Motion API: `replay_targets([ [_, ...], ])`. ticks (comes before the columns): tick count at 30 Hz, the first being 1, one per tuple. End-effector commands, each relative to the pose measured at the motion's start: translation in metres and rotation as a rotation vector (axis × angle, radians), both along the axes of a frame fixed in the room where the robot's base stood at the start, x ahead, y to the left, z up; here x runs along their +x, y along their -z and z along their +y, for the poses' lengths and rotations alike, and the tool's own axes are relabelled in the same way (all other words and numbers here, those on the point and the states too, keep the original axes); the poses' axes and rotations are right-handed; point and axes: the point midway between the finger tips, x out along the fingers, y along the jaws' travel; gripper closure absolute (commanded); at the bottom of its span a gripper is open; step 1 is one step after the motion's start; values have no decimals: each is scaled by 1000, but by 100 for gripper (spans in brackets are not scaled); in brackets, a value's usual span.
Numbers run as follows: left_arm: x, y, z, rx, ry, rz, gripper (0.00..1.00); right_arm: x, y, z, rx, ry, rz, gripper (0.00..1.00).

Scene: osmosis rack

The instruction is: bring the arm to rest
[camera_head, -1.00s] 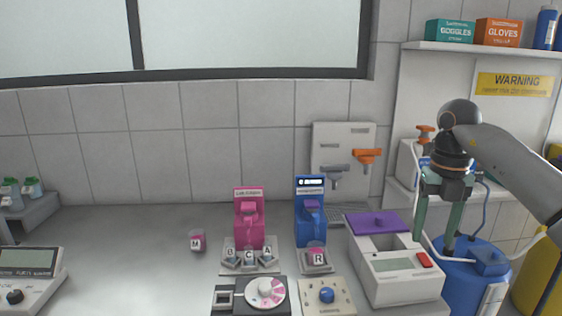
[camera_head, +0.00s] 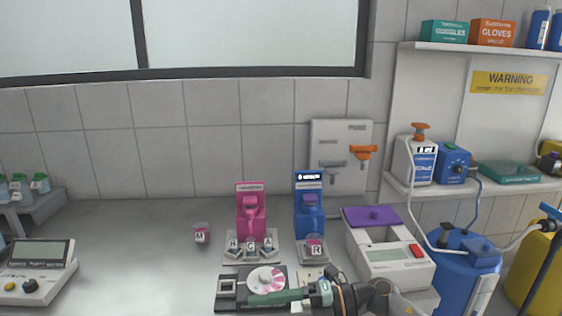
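My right gripper (camera_head: 250,302) is low at the bottom centre of the head view, with its arm coming in from the lower right. Its green fingers point left and are seen edge-on, so I cannot tell whether they are open or shut. No object shows in them. They overlap the front of the black device with the pink-and-white dial (camera_head: 266,279) in the picture. I cannot tell if they touch it. My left gripper is not in view.
A pink dispenser (camera_head: 250,212) and a blue dispenser (camera_head: 309,215) stand behind the gripper. A white box with a purple lid (camera_head: 372,216) and a blue tank (camera_head: 462,275) are to the right.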

Motion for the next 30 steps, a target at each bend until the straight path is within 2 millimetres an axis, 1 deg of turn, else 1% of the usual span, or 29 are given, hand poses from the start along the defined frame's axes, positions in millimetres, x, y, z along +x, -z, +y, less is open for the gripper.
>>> replay_targets([
  [1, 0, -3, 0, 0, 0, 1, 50, -6, -1, 7, 101, 55, 60, 38],
  [3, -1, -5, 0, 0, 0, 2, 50, -7, -5, 9, 232, 152, 140, 38],
  [5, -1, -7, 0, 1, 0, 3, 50, -5, -4, 6, 332, 247, 217, 38],
  [8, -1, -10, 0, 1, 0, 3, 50, 0, 4, -9, 473, 421, 360, 38],
  [11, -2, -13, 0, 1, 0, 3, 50, 2, 25, -33, 581, 612, 521, 38],
  [14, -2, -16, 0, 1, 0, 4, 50, -1, 58, -63, 652, 814, 691, 38],
  [16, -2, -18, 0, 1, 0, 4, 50, -11, 88, -86, 679, 959, 820, 38],
  [17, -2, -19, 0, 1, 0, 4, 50, -17, 101, -96, 686, 1019, 875, 38],
  [18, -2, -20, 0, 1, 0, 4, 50, -27, 120, -109, 689, 1102, 950, 38],
  [20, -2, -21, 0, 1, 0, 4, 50, -47, 150, -128, 683, 1222, 1068, 38],
  [21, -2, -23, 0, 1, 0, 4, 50, -62, 169, -140, 672, 1300, 1145, 38],
  [23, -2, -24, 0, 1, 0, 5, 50, -89, 196, -155, 647, 1407, 1256, 38],
  [24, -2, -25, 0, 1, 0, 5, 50, -107, 211, -164, 630, 1469, 1324, 38],
  [27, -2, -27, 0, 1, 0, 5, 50, -150, 240, -181, 577, 1591, 1469, 38],
  [30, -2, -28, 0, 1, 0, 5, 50, -179, 256, -189, 536, 1664, 1564, 38],
])
